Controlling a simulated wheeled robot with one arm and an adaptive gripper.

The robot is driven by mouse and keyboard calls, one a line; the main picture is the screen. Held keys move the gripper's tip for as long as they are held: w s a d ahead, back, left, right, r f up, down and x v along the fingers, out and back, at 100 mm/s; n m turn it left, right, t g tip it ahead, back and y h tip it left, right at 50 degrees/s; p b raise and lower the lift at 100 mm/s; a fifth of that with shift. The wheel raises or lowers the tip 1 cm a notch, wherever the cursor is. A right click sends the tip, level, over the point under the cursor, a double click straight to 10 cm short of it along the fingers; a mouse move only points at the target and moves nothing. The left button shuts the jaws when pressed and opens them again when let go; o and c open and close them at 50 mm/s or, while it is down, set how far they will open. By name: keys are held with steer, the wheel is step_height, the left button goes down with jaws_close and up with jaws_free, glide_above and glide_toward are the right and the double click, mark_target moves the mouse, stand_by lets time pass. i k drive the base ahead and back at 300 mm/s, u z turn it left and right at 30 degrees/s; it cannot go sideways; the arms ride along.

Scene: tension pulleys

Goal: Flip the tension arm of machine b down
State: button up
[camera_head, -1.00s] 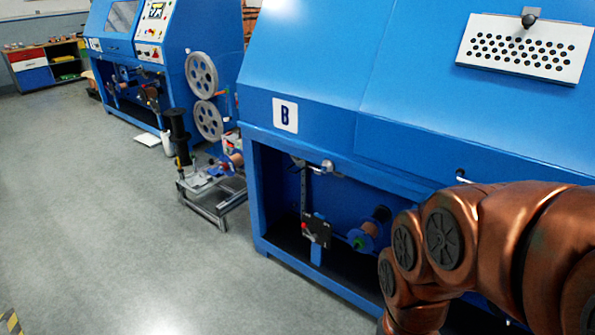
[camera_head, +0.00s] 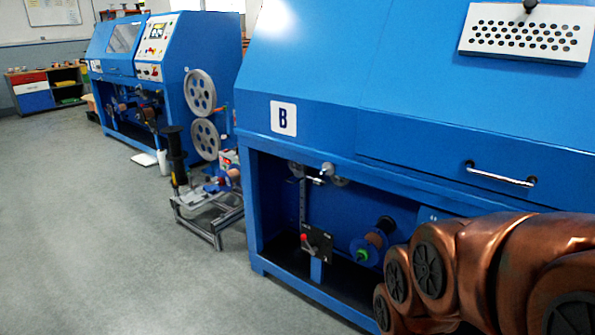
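Machine B (camera_head: 330,100) is a large blue cabinet with a white "B" label (camera_head: 283,118) on its front. In its open lower bay, a dark upright slotted arm (camera_head: 302,200) runs from small metal pulleys (camera_head: 322,174) at the top down to a black plate (camera_head: 318,243) with a red knob (camera_head: 304,237). This looks like the tension arm, and it stands about vertical. A spool with a blue flange (camera_head: 367,248) sits to its right. My copper-coloured arm fills the lower right and covers part of the bay. My gripper is not in view.
A silver handle (camera_head: 500,175) and a perforated white panel (camera_head: 527,36) are on machine B's front. A low metal cart (camera_head: 208,212) stands to its left, with another blue machine (camera_head: 170,50) behind. Grey floor (camera_head: 110,240) is clear at the left.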

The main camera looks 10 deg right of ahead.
mark_target(320, 180)
steer(key=z, duration=0.15)
steer(key=i, duration=0.8)
steer(key=u, duration=0.45)
steer(key=i, duration=0.8)
steer(key=u, duration=1.05)
steer(key=i, duration=0.25)
steer(key=u, duration=0.05)
